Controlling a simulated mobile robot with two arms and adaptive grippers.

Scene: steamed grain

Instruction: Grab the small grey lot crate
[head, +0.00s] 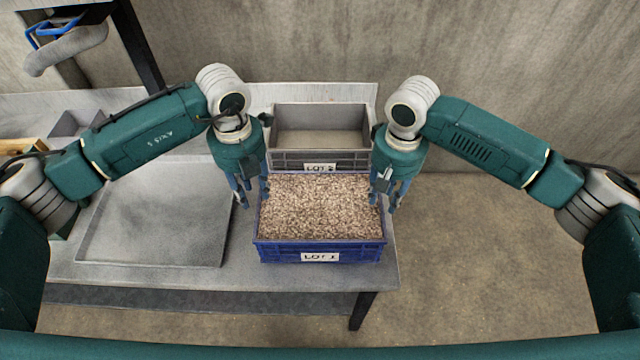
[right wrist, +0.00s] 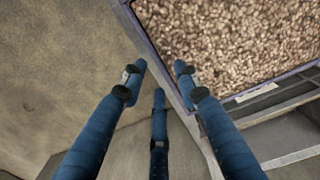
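The grey lot crate (head: 322,156) stands at the back of the table, behind the blue crate. It looks empty, and its front label reads LOT with a partly hidden number. The blue crate (head: 275,252), labelled LOT 1, is full of pale brown grain (head: 320,205). My left gripper (head: 250,190) is open at the blue crate's left side. My right gripper (head: 384,195) is open at the blue crate's right side. In the right wrist view, its spread fingers (right wrist: 158,75) hang near the blue crate's rim; I cannot tell whether they touch. Neither gripper holds anything visible.
A shallow grey metal tray (head: 150,255) lies left of the blue crate on the table (head: 385,275). A small grey box (head: 72,124) and a wooden item (head: 20,146) are further left. A concrete wall stands behind. Open floor (head: 470,260) lies to the right.

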